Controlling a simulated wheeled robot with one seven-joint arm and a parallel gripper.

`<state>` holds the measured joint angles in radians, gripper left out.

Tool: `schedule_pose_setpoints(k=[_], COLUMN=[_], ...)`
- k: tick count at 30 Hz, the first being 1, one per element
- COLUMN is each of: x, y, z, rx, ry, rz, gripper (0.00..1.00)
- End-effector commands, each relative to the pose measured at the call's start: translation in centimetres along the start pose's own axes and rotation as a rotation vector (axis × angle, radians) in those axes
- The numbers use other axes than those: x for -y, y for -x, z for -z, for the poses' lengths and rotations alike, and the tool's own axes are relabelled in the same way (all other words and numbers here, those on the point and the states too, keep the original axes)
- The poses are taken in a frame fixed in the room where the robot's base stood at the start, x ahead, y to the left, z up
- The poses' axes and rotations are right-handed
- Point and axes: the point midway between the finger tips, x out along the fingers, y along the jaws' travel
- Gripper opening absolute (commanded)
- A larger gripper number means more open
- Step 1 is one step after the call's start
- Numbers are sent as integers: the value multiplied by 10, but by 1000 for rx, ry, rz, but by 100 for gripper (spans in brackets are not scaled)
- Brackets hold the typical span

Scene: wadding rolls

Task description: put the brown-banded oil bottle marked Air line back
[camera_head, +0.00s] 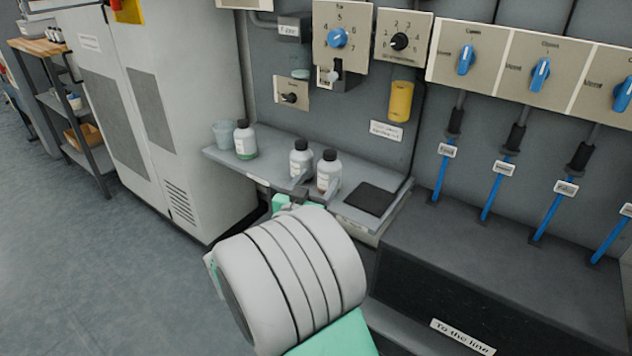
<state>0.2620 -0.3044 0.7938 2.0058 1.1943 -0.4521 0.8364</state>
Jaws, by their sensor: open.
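Three white oil bottles with dark caps stand upright on a grey shelf (225,157). The right bottle (326,172) seems to have a brownish band low on its body; its label is too small to read. The middle bottle (300,160) stands close to its left, its band not clear. The left bottle (244,142) has a green band. My gripper (318,184) is open at the shelf's front, its fingers low by the right and middle bottles. I cannot tell whether it touches either one. My arm hides part of the shelf front.
A translucent cup (223,134) stands left of the green-banded bottle. A dark square pad (369,199) lies right of the bottles. A panel with knobs and a yellow cylinder (400,101) rises behind. A grey cabinet (155,110) stands left, and a dark bench (490,265) right.

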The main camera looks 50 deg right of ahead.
Motion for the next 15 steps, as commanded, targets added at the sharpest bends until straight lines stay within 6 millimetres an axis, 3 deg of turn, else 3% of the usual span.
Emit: schedule_pose_setpoints(k=[7,10,11,13,14,15], x=[1,16,26,54,67,80], y=[14,31,44,93,123,165], z=[-5,-36,-51,-87,-100,-114], rx=[37,233,328,587,698,829], ry=[-5,2,18,100,155,243], rz=[-1,23,49,168,243,355], gripper=[67,67,67,67,67,67])
